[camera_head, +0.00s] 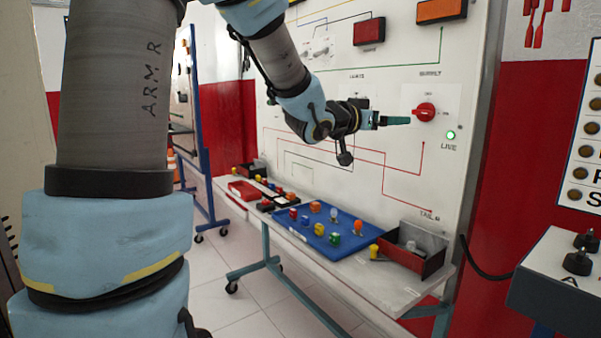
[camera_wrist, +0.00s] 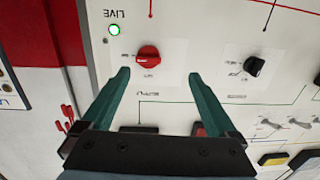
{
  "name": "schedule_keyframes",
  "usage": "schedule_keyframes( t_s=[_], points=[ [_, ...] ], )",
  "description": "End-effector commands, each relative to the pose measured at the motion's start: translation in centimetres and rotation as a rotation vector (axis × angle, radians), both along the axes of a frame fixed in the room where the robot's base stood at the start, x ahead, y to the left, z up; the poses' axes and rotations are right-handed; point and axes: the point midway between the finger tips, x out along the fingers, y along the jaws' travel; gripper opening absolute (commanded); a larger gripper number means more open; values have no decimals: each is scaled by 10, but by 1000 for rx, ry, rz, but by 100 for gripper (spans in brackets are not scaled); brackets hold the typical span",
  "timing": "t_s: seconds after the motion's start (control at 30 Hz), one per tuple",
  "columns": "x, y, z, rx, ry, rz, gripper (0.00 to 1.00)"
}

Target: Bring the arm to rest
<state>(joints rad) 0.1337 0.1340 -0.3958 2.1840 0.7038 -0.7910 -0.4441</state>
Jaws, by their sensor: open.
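My gripper (camera_head: 393,120) is raised in front of the white trainer board and points toward a red rotary knob (camera_head: 425,112). In the wrist view its two green fingers (camera_wrist: 163,95) are spread apart with nothing between them. The red knob (camera_wrist: 148,56) shows beyond the fingertips, between their lines, and looks apart from them. A green lamp marked LIVE (camera_head: 450,135) is lit below the knob; it also shows in the wrist view (camera_wrist: 114,30). My arm is bent and reaches across from the upper left.
A shelf (camera_head: 330,262) below the board carries a blue tray (camera_head: 290,226) with several coloured parts, and a dark bin (camera_head: 400,262) at its right. A black knob (camera_wrist: 255,66) is on the board. A grey console (camera_head: 560,285) stands at right. Open floor lies left of the shelf.

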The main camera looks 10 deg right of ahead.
Motion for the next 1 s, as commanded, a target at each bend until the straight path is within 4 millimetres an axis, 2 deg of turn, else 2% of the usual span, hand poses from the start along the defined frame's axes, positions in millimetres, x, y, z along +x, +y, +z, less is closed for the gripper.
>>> schedule_keyframes(
  t_s=[0.07,0.13,0.2,0.27,0.3,0.37,0.4,0.47,0.53,0.6,0.73,0.83,1.0],
  points=[
    [15,25,-10,63,49,92,94],
    [28,60,-29,146,118,204,94],
    [35,103,-53,243,212,326,94],
    [34,141,-74,325,304,424,94],
    [30,167,-88,379,371,484,94],
    [17,204,-107,454,479,564,94],
    [4,228,-119,504,558,611,94],
    [-19,260,-135,567,678,669,94],
    [-51,290,-148,630,820,718,94],
    [-83,312,-158,676,949,746,94],
    [-129,333,-167,723,1129,763,94],
    [-148,338,-170,735,1200,763,94],
    [-154,340,-172,741,1224,761,94]
  ],
)
